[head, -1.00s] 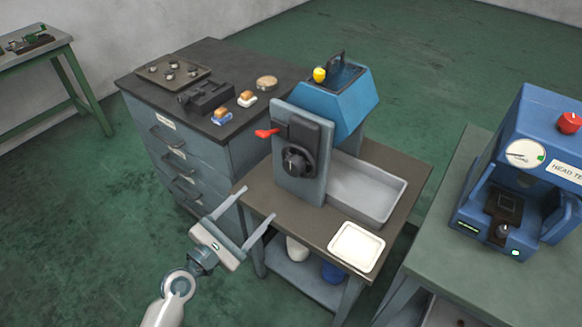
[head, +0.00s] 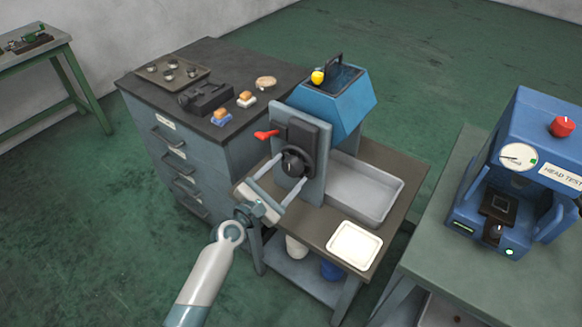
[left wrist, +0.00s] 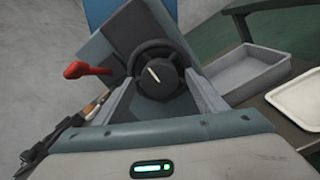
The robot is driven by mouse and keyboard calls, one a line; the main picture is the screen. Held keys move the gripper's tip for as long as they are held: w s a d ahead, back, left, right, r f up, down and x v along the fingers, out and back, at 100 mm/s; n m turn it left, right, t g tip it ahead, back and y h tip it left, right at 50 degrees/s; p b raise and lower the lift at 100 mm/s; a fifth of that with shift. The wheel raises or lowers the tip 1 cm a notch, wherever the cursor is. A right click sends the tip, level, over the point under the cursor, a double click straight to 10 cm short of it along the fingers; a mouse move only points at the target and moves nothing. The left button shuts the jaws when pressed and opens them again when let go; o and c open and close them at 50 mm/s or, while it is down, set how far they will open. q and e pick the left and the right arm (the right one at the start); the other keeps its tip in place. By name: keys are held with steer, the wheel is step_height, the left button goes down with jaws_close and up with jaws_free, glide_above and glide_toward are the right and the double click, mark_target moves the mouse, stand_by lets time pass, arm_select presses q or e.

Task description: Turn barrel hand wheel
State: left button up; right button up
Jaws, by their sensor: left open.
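The black hand wheel (head: 294,163) sits on the front plate of the blue-hooded machine (head: 328,108) on the middle table. It carries a pale pointer mark at its hub. In the left wrist view the hand wheel (left wrist: 159,73) is straight ahead, between the fingers. My left gripper (head: 281,167) is open, its two fingers reaching toward the wheel, one on each side of it. I cannot tell whether they touch the rim. A red lever (head: 266,134) sticks out left of the wheel; it also shows in the left wrist view (left wrist: 86,69). My right gripper is not in view.
A grey tray (head: 397,197) and a white tray (head: 355,245) lie on the table right of the wheel. A dark-topped drawer cabinet (head: 237,128) stands behind left. A blue tester (head: 540,120) stands at right. Green floor is clear at left.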

arm_select(q)
steer(key=shift+x, duration=1.15)
steer(key=c, duration=1)
steer(key=shift+c, duration=0.2)
